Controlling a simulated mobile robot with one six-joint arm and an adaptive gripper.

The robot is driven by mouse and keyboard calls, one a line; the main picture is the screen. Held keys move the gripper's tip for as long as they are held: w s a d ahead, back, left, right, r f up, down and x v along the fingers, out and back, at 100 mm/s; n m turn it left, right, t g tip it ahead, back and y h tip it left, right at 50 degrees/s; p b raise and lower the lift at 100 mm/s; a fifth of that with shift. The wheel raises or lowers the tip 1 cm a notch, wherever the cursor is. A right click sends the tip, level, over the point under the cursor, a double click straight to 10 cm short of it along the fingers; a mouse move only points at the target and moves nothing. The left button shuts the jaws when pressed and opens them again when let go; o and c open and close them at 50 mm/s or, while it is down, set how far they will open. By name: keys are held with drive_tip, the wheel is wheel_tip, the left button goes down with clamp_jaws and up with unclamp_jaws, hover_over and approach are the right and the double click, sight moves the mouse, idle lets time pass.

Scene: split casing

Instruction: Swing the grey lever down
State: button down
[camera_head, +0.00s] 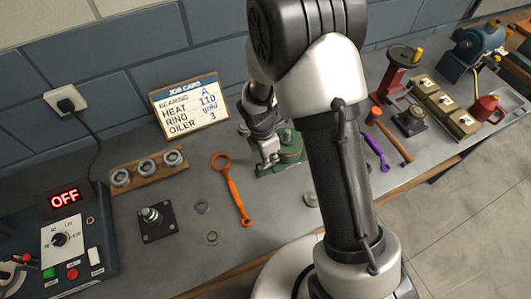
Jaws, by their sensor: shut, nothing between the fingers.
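My gripper (269,157) is shut and empty, pointing down at the near left side of a green casing (289,160) on the bench. It covers part of the casing, and I cannot tell whether it touches it. A small grey part (287,135) shows at the top of the casing, just right of the gripper. I cannot make out for sure whether it is the grey lever, or how the lever stands.
An orange spanner (233,190) lies left of the casing. A bearing rack (148,169), a black plate with a post (155,221) and a heater box (65,245) stand further left. A red press (398,80) and a hammer (392,138) are right of my arm.

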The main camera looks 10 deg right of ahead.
drive_tip(key=shift+w+d, duration=0.3)
drive_tip(key=shift+d, duration=0.05)
idle(0.4)
drive_tip(key=w+d+r+p, duration=0.1)
drive_tip(key=d+r, duration=0.1)
drive_tip(key=d, duration=0.1)
drive_tip(key=d+r+p, duration=0.2)
drive_tip(key=d, duration=0.1)
drive_tip(key=w+d+r+p, duration=0.1)
drive_tip(key=d+r+p, duration=0.1)
drive_tip(key=d, duration=0.1)
drive_tip(key=shift+w+d+r, duration=0.15)
drive_tip(key=shift+w, duration=0.2)
idle(0.4)
